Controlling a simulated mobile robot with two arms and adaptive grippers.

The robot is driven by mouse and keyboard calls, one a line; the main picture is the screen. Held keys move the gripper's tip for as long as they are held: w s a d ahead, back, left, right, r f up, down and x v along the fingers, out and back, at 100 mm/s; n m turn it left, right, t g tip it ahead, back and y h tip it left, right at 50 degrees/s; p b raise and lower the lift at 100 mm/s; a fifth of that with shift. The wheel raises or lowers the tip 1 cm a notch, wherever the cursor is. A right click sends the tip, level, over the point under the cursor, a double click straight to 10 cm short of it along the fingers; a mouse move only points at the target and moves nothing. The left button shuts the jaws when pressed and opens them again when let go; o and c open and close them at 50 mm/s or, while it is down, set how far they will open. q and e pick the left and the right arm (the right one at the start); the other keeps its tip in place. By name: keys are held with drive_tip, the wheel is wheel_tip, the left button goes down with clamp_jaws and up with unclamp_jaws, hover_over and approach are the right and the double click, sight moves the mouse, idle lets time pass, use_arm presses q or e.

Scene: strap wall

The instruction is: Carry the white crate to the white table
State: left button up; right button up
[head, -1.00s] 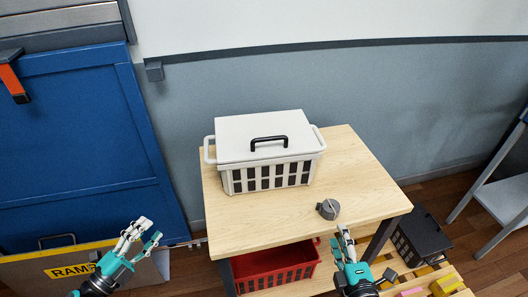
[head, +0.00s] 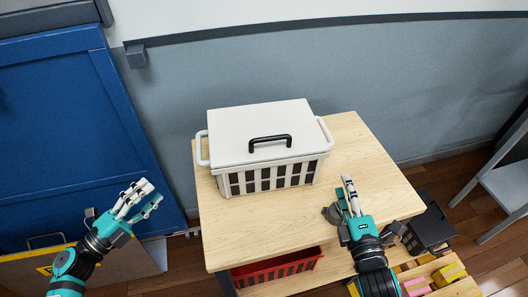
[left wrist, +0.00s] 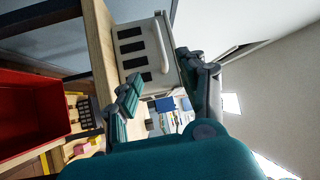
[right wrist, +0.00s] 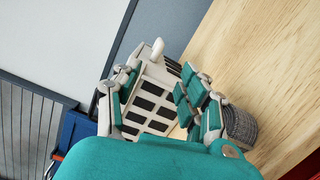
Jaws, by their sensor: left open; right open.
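The white crate (head: 265,148) has slotted sides, a lid with a black handle and a pale handle at each end. It sits on the wooden table (head: 240,240). My left gripper (head: 143,195) is open and empty, left of the table and apart from the crate. The crate's end with its handle shows in the left wrist view (left wrist: 135,55). My right gripper (head: 349,190) is open over the table's right part, right of the crate and not touching it. The crate also shows beyond its fingers in the right wrist view (right wrist: 153,100). I cannot pick out the white table.
A grey strap roll (head: 332,214) lies on the table, partly behind my right gripper; it also shows in the right wrist view (right wrist: 240,126). A red crate (head: 275,270) is on the shelf below. A black box (head: 432,232) stands at right. A blue panel (head: 65,130) is at left.

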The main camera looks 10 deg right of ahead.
sight(198, 147)
use_arm(q)
drive_tip(key=x, duration=1.7)
drive_tip(key=shift+w+f, duration=0.1)
drive_tip(key=shift+w, duration=0.05)
use_arm(e)
drive_tip(key=w, duration=1.7)
drive_tip(key=shift+w+d+r, duration=0.15)
drive_tip(key=shift+d, duration=0.2)
use_arm(q)
drive_tip(key=shift+c, duration=0.4)
use_arm(e)
drive_tip(key=shift+c, duration=0.4)
use_arm(q)
clamp_jaws()
use_arm(e)
clamp_jaws()
use_arm(q)
drive_tip(key=shift+f, duration=0.1)
use_arm(e)
drive_tip(key=shift+r, duration=0.1)
